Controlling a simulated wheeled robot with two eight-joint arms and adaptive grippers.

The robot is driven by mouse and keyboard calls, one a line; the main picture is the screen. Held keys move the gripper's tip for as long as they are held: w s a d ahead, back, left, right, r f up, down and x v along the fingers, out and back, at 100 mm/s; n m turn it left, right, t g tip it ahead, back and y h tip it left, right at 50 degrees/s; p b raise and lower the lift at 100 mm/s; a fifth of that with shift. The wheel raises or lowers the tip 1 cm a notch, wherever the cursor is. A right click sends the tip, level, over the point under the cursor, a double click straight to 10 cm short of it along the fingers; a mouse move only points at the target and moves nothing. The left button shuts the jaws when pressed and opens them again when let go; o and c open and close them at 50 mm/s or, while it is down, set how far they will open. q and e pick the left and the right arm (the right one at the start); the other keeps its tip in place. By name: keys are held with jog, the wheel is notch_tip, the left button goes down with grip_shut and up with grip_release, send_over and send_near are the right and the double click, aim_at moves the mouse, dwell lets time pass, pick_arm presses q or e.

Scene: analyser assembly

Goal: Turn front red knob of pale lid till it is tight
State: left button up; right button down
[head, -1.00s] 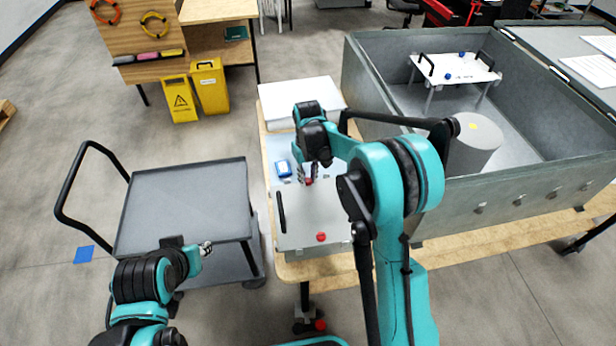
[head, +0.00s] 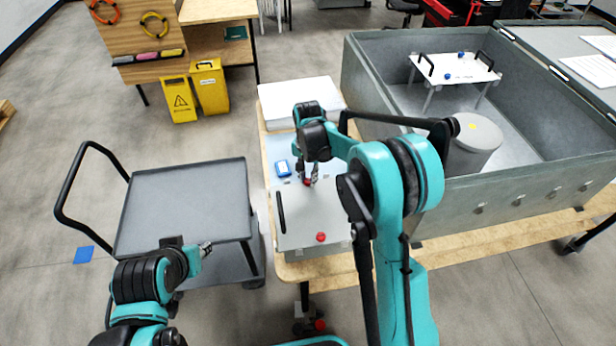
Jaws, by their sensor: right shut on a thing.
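The pale lid (head: 300,215) lies on the box on the wooden bench, with a black handle (head: 281,212) along its left side. One red knob (head: 321,237) sits at the lid's near edge, with nothing touching it. Another red knob (head: 307,182) sits toward the lid's far edge, partly hidden by my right gripper (head: 309,181). My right gripper points down and is shut on this far knob. My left gripper (head: 206,248) is empty, over the near right corner of the grey cart; its fingers are too small to judge.
A blue-and-white device (head: 283,169) lies just beyond the lid's far left corner. A white box (head: 299,98) stands at the bench's far end. A large grey open tank (head: 440,200) stands to the right. The grey cart's top (head: 185,200) is bare.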

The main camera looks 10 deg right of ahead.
aim_at(308, 180)
jog(key=m, duration=0.7)
jog(key=shift+w, duration=0.1)
jog(key=m, duration=0.6)
jog(key=shift+r+m, duration=0.1)
jog(key=shift+m, duration=0.3)
jog(key=m, duration=1)
jog(key=shift+m, duration=0.4)
jog(key=c, duration=1.3)
grip_release()
notch_tip(308, 180, up, 12)
jog(key=shift+f, duration=0.1)
